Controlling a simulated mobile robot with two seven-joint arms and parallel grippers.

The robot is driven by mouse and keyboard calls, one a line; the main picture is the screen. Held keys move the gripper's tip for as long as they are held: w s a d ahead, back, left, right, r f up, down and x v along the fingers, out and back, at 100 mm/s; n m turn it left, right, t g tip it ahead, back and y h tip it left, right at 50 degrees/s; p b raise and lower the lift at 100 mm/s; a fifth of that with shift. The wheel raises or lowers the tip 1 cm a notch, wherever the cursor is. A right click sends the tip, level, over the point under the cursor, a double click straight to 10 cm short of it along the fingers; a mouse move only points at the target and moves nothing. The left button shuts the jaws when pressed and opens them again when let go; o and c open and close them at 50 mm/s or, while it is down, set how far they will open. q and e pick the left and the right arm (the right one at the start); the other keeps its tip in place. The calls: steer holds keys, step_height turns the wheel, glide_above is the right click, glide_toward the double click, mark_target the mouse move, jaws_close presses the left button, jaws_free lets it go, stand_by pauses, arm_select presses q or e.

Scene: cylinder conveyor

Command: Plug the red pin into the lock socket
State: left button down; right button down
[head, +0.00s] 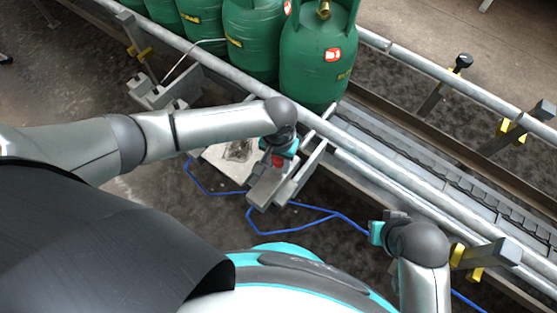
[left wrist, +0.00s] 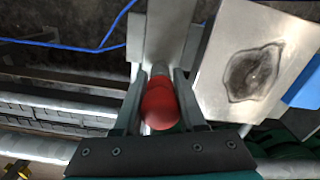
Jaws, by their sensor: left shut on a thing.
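My left gripper (head: 277,153) is shut on the red pin (head: 277,161) over a grey metal bracket (head: 268,186) beside the conveyor. In the left wrist view the round red knob of the pin (left wrist: 160,103) sits between the two fingers of the left gripper (left wrist: 158,95). Past the knob, the grey bracket (left wrist: 166,35) lies in line with it. The lock socket is not clearly seen, and I cannot tell whether the pin's tip is in it or only near it. My right gripper (head: 380,232) is at the lower right, away from the pin; its fingers are not clear.
Several green gas cylinders (head: 318,62) stand on the conveyor (head: 420,160) behind rails. A pale plate (head: 226,163) with a dark stain lies left of the bracket; it also shows in the left wrist view (left wrist: 285,40). A blue cable (head: 318,208) runs along the floor.

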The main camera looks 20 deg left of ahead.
arm_select(q)
steer(key=shift+f, duration=0.45)
arm_select(e)
steer(key=shift+f, duration=0.2)
arm_select(q)
steer(key=shift+c, duration=2)
jaws_free()
arm_select(e)
steer(key=shift+f, duration=0.1)
arm_select(q)
step_height(320, 180, up, 8)
steer(key=p, duration=0.4)
steer(key=shift+p, duration=0.3)
step_height(320, 180, up, 4)
steer(key=shift+f+p, duration=0.2)
steer(key=shift+p, duration=0.75)
steer(key=shift+r+p, duration=0.85)
steer(key=shift+r, duration=0.95)
arm_select(e)
steer(key=s+d+f, duration=0.3)
steer(key=s+f, duration=0.3)
steer(key=f, duration=0.2)
steer(key=s+d+f+g, duration=0.1)
steer(key=s+d+f, duration=0.3)
steer(key=f, duration=0.5)
steer(key=shift+s+d+f+h, duration=0.2)
steer(key=shift+s+h, duration=0.2)
steer(key=shift+s, duration=0.55)
